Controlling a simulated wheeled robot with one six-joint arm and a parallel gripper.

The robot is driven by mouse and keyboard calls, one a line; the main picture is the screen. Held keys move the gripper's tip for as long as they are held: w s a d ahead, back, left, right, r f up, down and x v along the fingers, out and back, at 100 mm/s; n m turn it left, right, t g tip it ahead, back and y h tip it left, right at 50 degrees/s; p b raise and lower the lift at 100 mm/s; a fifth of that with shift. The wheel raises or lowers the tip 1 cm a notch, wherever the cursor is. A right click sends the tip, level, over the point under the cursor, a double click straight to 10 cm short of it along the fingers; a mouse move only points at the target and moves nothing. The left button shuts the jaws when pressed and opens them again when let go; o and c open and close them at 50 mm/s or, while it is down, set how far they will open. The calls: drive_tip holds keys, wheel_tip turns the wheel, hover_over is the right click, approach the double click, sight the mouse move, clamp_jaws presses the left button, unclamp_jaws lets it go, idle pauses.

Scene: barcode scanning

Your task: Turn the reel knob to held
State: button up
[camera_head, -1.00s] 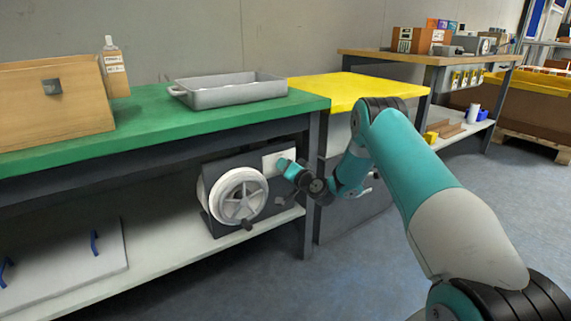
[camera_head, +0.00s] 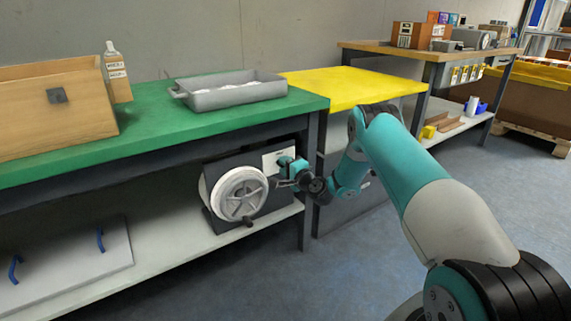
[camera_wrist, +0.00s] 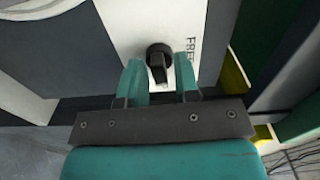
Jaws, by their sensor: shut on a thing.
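The reel unit (camera_head: 222,170) is a dark box on the lower shelf under the green bench, with a pale spoked reel wheel (camera_head: 240,194) on its front. A white label plate (camera_head: 272,160) is at its upper right; in the wrist view part of the printed word "FREE" shows beside the knob. The black reel knob (camera_wrist: 158,59) has a round base and a raised bar that points down in the wrist view. My gripper (camera_head: 284,170) is at the plate, its two teal fingers (camera_wrist: 159,75) shut on the knob from either side. In the head view the knob is hidden.
A green bench (camera_head: 150,130) stands above the shelf, with a grey tray (camera_head: 225,95), a bottle (camera_head: 117,75) and a wooden box (camera_head: 55,105). A bench leg (camera_head: 307,200) is close beside my wrist. A yellow-topped unit (camera_head: 350,85) is to the right.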

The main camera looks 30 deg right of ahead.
drive_tip(key=shift+d+m, duration=0.1)
drive_tip(key=shift+m, duration=0.3)
drive_tip(key=o, duration=0.6)
drive_tip(key=s+b, duration=1.7)
drive_tip(key=b, duration=0.3)
drive_tip(key=shift+s+d, duration=0.2)
drive_tip(key=shift+d, duration=0.05)
